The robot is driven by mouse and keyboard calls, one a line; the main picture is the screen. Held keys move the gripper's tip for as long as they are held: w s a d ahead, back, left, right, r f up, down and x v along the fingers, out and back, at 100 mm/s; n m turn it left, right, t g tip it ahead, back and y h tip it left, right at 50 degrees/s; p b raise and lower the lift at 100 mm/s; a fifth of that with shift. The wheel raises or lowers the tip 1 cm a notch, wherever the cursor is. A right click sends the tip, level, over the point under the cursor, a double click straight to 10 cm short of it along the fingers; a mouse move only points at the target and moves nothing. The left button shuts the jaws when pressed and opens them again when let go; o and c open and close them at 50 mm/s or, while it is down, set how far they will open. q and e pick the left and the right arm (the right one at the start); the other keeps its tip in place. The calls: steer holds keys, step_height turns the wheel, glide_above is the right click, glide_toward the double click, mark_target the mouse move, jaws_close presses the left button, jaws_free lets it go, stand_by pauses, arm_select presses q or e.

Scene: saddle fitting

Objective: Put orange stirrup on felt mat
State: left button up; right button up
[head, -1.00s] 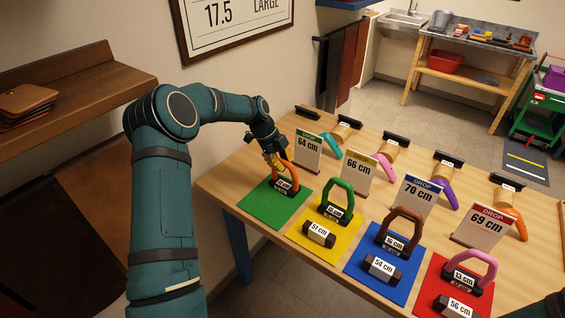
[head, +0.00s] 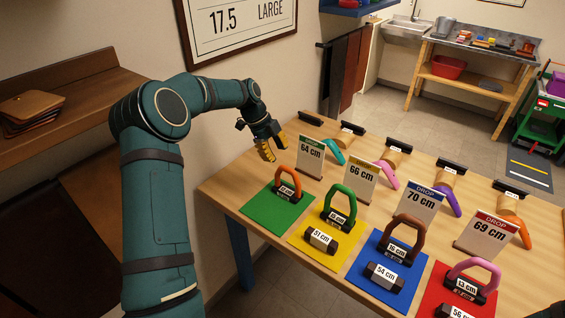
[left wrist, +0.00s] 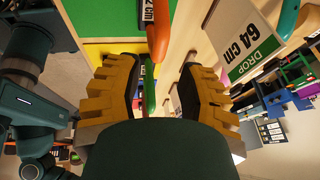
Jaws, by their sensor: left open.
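The orange stirrup (head: 289,176) stands upright on the green felt mat (head: 262,213) at the left end of the table, its dark labelled base resting on the mat. My left gripper (head: 271,147) is open and empty, above and behind the stirrup, apart from it. In the left wrist view the open yellow fingers (left wrist: 152,90) are spread wide, and the orange stirrup (left wrist: 159,35) shows beyond them, beside the green mat (left wrist: 95,17). My right gripper is not in view.
The 64 cm sign (head: 311,156) stands just behind the green mat. The yellow mat (head: 299,238) with a green stirrup (head: 340,203) lies to its right, then blue and red mats with more stirrups. Several stands with coloured straps line the table's back.

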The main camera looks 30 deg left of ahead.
arm_select(q)
steer(key=v, duration=0.5)
stand_by(0.4)
